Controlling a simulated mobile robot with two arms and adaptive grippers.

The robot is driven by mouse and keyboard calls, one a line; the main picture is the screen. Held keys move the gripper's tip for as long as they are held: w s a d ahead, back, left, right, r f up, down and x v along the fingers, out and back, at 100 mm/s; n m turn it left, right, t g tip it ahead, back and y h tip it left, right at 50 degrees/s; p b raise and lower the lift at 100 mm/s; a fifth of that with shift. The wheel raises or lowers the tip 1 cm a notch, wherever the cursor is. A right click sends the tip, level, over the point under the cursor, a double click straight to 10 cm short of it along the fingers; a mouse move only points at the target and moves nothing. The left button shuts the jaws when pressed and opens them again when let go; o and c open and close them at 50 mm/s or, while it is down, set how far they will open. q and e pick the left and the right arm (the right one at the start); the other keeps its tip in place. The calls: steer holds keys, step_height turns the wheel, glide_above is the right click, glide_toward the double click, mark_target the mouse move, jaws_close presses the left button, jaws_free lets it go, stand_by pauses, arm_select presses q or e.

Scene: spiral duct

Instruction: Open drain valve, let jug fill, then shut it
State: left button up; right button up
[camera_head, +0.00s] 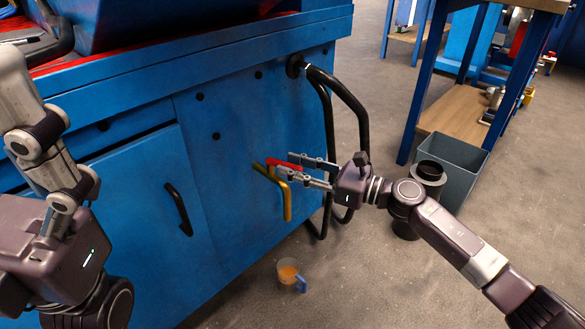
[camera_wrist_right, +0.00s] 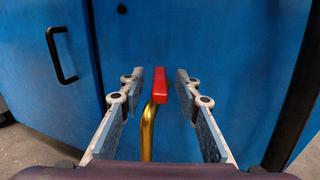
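The drain valve has a red handle (camera_head: 284,164) above a bent brass pipe (camera_head: 286,203) on the blue cabinet front. The handle also shows in the right wrist view (camera_wrist_right: 160,86), with the brass pipe (camera_wrist_right: 148,128) below it. My right gripper (camera_head: 286,165) is open, its fingers on either side of the red handle. In the wrist view, gaps show between the handle and both fingers. A small clear jug (camera_head: 288,268) with a blue handle stands on the floor below the spout, amber colour inside. My left arm (camera_head: 50,240) is at the left; its finger state is unclear.
The blue cabinet (camera_head: 145,205) has a black door handle (camera_head: 178,208). Black hoses (camera_head: 352,101) hang right of the valve. A grey bin (camera_head: 455,165) and a workbench (camera_head: 460,110) stand at the right. The floor around the jug is clear.

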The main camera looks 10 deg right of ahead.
steer(key=shift+w+a, duration=0.15)
jaws_close()
stand_by(0.4)
